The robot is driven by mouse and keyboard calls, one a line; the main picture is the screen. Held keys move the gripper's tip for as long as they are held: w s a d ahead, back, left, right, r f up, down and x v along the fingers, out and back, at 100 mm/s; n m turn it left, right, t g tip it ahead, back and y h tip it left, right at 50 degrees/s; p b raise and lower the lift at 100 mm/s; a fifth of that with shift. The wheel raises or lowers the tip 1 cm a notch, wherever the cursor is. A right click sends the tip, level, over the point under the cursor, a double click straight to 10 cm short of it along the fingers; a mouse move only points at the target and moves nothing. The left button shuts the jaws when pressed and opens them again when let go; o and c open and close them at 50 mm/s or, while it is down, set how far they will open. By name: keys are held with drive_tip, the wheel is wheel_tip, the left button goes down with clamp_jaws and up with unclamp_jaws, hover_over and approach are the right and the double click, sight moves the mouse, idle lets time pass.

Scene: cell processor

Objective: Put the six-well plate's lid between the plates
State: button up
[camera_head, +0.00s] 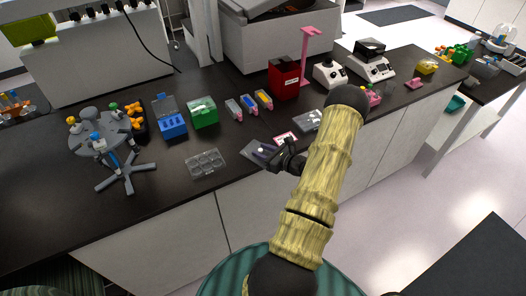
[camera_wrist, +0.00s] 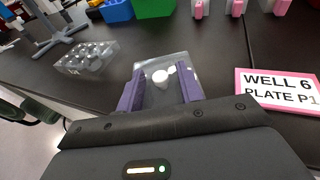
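A clear six-well plate (camera_head: 205,163) lies on the dark bench near its front edge; its wells also show at the left of the wrist view (camera_wrist: 88,58). A flat clear piece (camera_head: 253,152), which looks like the lid, lies to the right of that plate. In the wrist view this clear piece (camera_wrist: 163,62) shows between and beyond my fingers, with white round spots on it. My gripper (camera_wrist: 160,92) has its two purple fingers wide apart, low over the piece. Whether they touch it is unclear. A second clear plate (camera_head: 308,121) lies further right, partly behind my arm.
Blue (camera_head: 172,125) and green (camera_head: 203,112) boxes, small tubs (camera_head: 248,105) and a red bin (camera_head: 284,78) stand behind. A pipette stand (camera_head: 120,165) is at left. Bare bench lies between the left plate and the clear piece.

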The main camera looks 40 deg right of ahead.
drive_tip(key=shift+s, duration=0.1)
drive_tip(key=b+v, duration=0.3)
drive_tip(key=v, duration=0.9)
idle(0.4)
drive_tip(key=w+a+r+n+g+y, duration=0.25)
drive_tip(key=a+n+g, duration=0.35)
drive_tip(key=a, duration=0.5)
drive_tip(key=w+a+r+n+g+y, duration=0.15)
drive_tip(key=a+n+g+y, duration=0.3)
drive_tip(key=a+n, duration=0.45)
drive_tip(key=s+a+r+n+g+h, duration=0.1)
drive_tip(key=s+a+r+n+h, duration=0.1)
drive_tip(key=a+r+n+h, duration=0.2)
drive_tip(key=s+a+r+n+g+h, duration=0.1)
drive_tip(key=a+r+n+h, duration=0.4)
drive_tip(key=a+n, duration=0.5)
drive_tip(key=s+n, duration=0.1)
drive_tip(key=n, duration=0.4)
drive_tip(key=shift+r, duration=0.4)
